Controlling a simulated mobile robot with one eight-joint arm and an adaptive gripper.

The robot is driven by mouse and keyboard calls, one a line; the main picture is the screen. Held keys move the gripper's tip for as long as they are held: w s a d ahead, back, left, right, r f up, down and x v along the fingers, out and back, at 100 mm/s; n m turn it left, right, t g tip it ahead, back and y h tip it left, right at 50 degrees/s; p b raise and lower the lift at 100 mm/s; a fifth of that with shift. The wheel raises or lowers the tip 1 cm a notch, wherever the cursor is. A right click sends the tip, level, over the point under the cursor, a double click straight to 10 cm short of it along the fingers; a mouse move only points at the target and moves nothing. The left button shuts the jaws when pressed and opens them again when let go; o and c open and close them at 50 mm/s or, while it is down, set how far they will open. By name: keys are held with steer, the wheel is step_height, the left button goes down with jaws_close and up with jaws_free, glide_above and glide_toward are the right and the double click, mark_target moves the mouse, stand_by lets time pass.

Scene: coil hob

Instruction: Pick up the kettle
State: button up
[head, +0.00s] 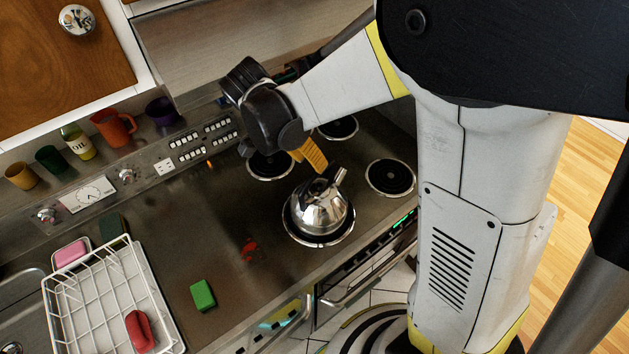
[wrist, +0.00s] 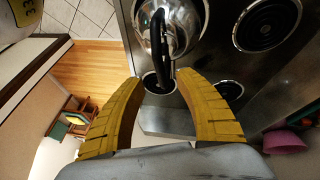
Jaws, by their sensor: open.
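The kettle (head: 320,212) is shiny metal with a dark handle and stands upright on the front left coil burner in the head view. My gripper (head: 312,158) is just above and behind it, with its yellow fingers pointing down towards the handle. In the wrist view my gripper (wrist: 160,82) is open, with its two yellow fingers spread apart. The kettle (wrist: 178,28) shows at the top there, and its black handle reaches down to the gap between the fingertips. I cannot tell whether either finger touches the handle.
Other coil burners (head: 390,177) stand empty around the kettle. A white dish rack (head: 87,290) and a green block (head: 202,295) are to the left. A red jug (head: 113,127) and other containers line the back ledge. The counter left of the kettle is mostly clear.

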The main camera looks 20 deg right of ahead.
glide_above(324, 188)
steer(key=a, duration=0.1)
steer(key=f, duration=0.5)
steer(key=shift+w+f+b, duration=0.2)
steer(key=shift+f+b, duration=0.2)
steer(key=shift+a, duration=0.1)
jaws_close()
